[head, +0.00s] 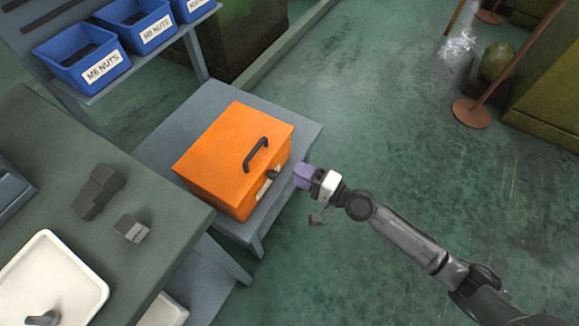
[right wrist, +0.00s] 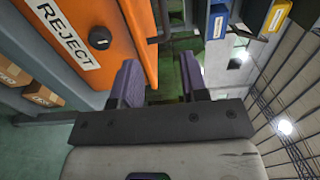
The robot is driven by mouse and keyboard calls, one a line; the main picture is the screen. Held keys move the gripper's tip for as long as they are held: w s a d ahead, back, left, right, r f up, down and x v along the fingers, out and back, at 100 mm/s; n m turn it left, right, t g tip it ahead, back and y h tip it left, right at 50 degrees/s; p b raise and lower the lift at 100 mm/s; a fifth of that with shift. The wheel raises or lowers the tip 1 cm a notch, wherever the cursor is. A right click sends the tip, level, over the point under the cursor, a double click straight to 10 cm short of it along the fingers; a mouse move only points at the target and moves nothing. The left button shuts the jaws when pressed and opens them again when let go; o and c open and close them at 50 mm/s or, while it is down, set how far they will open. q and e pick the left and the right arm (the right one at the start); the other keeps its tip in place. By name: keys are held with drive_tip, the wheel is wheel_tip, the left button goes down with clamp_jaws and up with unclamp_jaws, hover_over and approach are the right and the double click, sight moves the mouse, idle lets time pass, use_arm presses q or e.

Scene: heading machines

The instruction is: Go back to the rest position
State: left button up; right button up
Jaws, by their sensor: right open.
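My right gripper (head: 303,176) is beside the front face of the orange box (head: 225,150), close to its black knob (head: 272,174). In the right wrist view its two purple-padded fingers (right wrist: 163,82) stand apart with nothing between them. The orange box's front, with a REJECT label (right wrist: 66,28) and the knob (right wrist: 100,38), is just left of the fingers there. Whether a finger touches the box is unclear. My left gripper is not in view.
The orange box has a black lid handle (head: 256,154) and sits on a grey stand (head: 290,122). A workbench (head: 150,190) with grey blocks (head: 98,190) and a white tray (head: 55,275) is at left. Blue nut bins (head: 82,55) are above. Green floor at right is open, with a post base (head: 471,113) beyond.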

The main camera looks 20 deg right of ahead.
drive_tip(key=shift+s+d, duration=0.35)
drive_tip(key=shift+s, duration=0.05)
idle(0.4)
